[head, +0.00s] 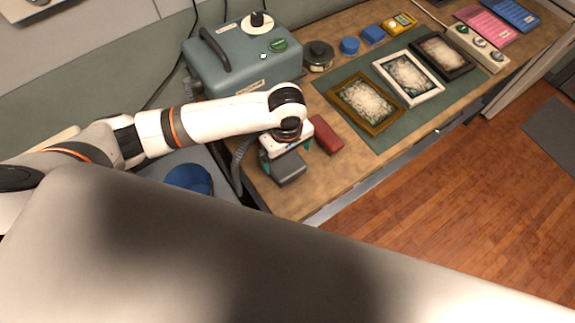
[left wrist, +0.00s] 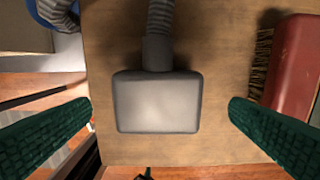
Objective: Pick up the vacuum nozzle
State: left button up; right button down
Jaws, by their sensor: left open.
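The vacuum nozzle (left wrist: 157,102) is a grey, rounded block on the end of a ribbed grey hose (left wrist: 160,20). It lies on the wooden table near its front left corner. In the head view the nozzle (head: 289,168) shows just below my left gripper (head: 287,160). In the left wrist view the green fingers of my left gripper (left wrist: 160,125) are spread wide, one on each side of the nozzle, with a gap on both sides. The gripper is open and empty. My right gripper is not in view.
A red brush (left wrist: 295,65) lies close to the right of the nozzle. A blue-grey vacuum unit (head: 245,65) stands behind. Picture frames (head: 365,102) lie on a green mat (head: 372,135) to the right. A blue bucket (head: 188,178) is left of the table.

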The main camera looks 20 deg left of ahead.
aim_at(287, 165)
pick_arm(q)
jog(key=shift+s+d+f+p, duration=0.1)
jog(key=shift+f+p, duration=0.05)
jog(key=shift+f, duration=0.4)
jog(key=shift+s+f+p, duration=0.1)
jog(key=shift+f+p, duration=0.05)
jog(key=shift+f, duration=0.35)
notch_tip(287, 165, down, 2)
jog(key=shift+s+f, duration=0.15)
jog(key=shift+f, duration=0.25)
jog(key=shift+c, duration=0.3)
jog(key=c, duration=0.9)
jog(key=shift+c, duration=0.3)
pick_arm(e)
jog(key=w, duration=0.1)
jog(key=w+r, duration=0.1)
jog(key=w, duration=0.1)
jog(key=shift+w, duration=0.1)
